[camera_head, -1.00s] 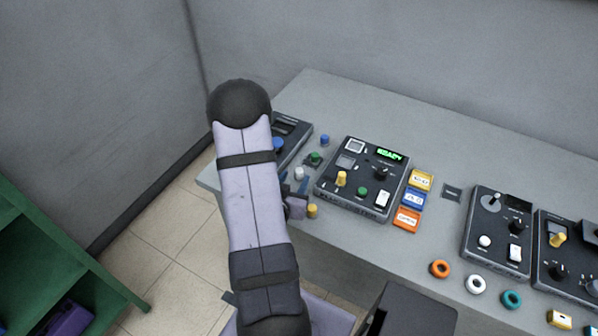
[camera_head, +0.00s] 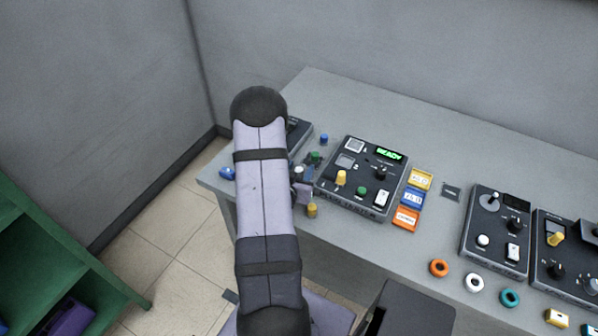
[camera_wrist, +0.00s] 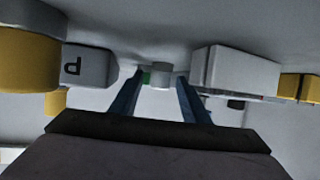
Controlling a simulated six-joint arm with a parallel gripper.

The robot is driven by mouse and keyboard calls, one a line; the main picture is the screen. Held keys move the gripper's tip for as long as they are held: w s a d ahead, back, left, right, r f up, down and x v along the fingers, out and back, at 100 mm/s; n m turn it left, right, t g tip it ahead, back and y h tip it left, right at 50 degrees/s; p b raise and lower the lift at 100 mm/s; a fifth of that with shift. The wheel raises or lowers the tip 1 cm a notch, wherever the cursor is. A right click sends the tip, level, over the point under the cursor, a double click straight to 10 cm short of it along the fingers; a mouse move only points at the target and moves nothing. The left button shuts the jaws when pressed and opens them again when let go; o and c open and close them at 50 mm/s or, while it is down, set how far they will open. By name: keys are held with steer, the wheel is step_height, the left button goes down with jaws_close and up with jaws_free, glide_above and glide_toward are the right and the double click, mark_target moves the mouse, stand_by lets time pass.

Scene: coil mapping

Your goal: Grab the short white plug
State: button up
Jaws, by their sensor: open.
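The short white plug (camera_head: 299,172) stands on the grey table near its left end, just right of my arm, which partly crowds it. In the wrist view a small pale cylinder (camera_wrist: 160,75), which looks like this plug, shows beyond and between the tips of two blue fingers. My gripper (camera_wrist: 160,84) is open, with a finger on either side of that line of sight and no contact visible. In the head view my gripper is mostly hidden behind and beside my arm.
A green plug (camera_head: 315,157) and a blue plug (camera_head: 324,138) stand behind the white one. A yellow plug (camera_head: 312,210) is at the front edge, another blue one (camera_head: 227,173) at the left. A dark control box (camera_head: 330,200) stands close on the right.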

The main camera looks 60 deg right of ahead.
steer(key=shift+c, duration=0.7)
jaws_close()
steer(key=shift+r, duration=0.1)
